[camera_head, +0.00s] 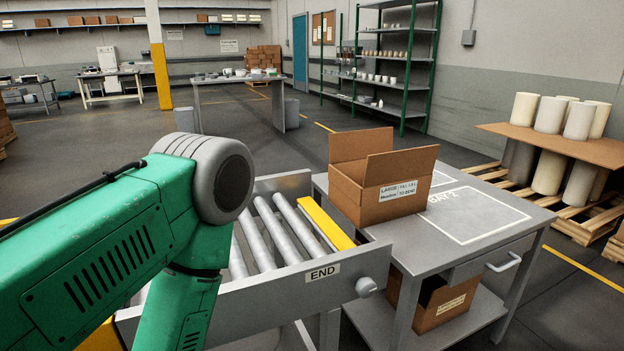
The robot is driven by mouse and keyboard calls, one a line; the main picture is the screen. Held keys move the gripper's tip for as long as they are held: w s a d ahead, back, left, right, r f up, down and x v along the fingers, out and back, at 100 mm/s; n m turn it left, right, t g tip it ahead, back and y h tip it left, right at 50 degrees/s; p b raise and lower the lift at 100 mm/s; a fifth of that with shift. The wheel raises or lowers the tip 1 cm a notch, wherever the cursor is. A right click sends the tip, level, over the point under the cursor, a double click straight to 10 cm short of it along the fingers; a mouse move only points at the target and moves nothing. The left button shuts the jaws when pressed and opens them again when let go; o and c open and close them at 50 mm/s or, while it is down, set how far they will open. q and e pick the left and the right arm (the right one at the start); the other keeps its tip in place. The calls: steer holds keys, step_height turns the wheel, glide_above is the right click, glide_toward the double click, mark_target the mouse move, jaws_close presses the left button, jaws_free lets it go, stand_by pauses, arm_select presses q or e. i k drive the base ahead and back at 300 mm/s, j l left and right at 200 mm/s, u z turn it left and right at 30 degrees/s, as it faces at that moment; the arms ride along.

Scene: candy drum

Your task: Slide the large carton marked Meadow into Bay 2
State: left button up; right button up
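The large brown carton (352,196) stands upright on the grey table (400,246), its flaps raised. Its label reads "LARGE" and "Meadow", with "TO SEND" beside it. Bay 2 (478,214) is a white outlined rectangle on the tabletop, just right of the carton. The carton's right corner lies close to the "BAY 2" lettering; I cannot tell if it crosses the line. My green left arm fills the lower left and bends downward over the conveyor, apart from the carton in the picture. Its gripper is out of frame. My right arm and gripper are not in view.
A roller conveyor (322,273) marked "END", with a yellow strip (325,222), meets the table's left side. Another labelled carton (447,302) sits on the lower shelf. Bay 2's surface is clear.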

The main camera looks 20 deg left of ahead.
mark_target(365, 208)
steer(key=u, duration=0.6)
steer(key=i+l+u, duration=0.2)
steer(key=u, duration=0.15)
steer(key=i+l+u, duration=0.25)
steer(key=u, duration=0.15)
steer(key=i+l+u, duration=0.15)
steer(key=l+u, duration=0.2)
